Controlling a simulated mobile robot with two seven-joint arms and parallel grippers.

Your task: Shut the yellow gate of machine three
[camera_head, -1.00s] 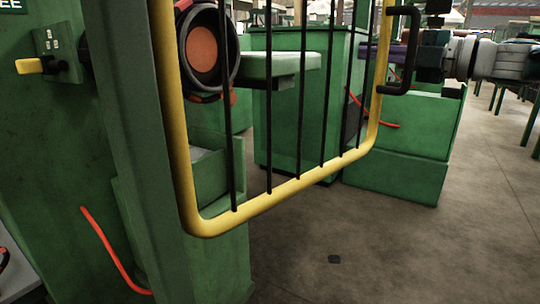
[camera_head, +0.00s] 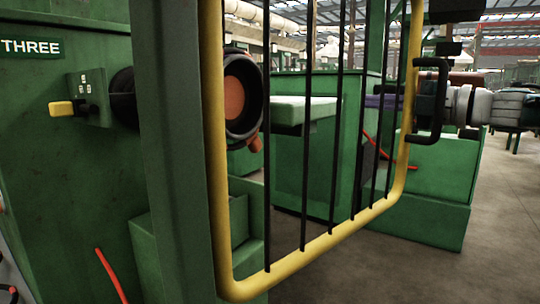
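The yellow gate (camera_head: 318,246), a yellow tube frame with thin black vertical bars, hangs beside a green post of machine three (camera_head: 68,180). It stands open, swung out from the machine. Its black handle (camera_head: 428,100) is on the free edge at the right. My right arm comes in from the right, and its dark gripper (camera_head: 446,92) is at or just behind the handle. The handle and dark parts overlap, so I cannot tell whether the fingers are closed on it. My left gripper is not in view.
A black ring with an orange disc (camera_head: 235,97) shows behind the gate. A yellow lever (camera_head: 61,108) sticks out of the machine's switch box. Green cabinets (camera_head: 425,215) stand behind the gate. Grey floor (camera_head: 505,215) is open at the right.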

